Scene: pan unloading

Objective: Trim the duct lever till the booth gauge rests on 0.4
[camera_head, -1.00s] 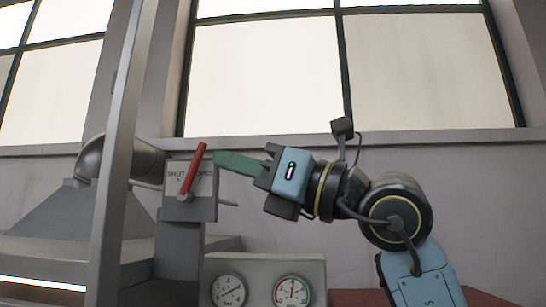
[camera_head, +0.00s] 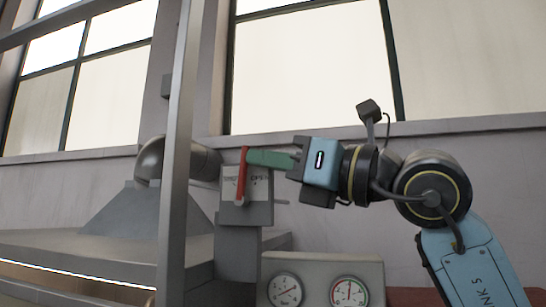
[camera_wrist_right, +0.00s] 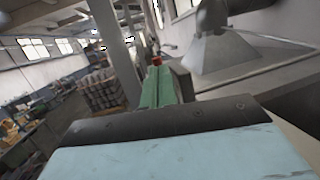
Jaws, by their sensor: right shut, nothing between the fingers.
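The red duct lever (camera_head: 241,178) stands nearly upright on a grey box with a white plate (camera_head: 258,188) marked at both ends, the lettering partly hidden. My right gripper (camera_head: 250,157) has its green fingers shut and empty, tips at the right side of the lever's upper part, seemingly touching it. In the right wrist view the fingers (camera_wrist_right: 158,88) point at the red lever top (camera_wrist_right: 156,60). Two round gauges sit below: the left dial (camera_head: 286,290) has a slanted needle, the right dial (camera_head: 349,291) a near-vertical one. Their figures and names are unreadable. My left gripper is out of view.
A grey post (camera_head: 178,160) stands left of the lever box. A sloped hood (camera_head: 130,213) with a bent duct (camera_head: 165,158) is behind it. The grey gauge panel (camera_head: 320,265) is under my right arm. Windows line the wall.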

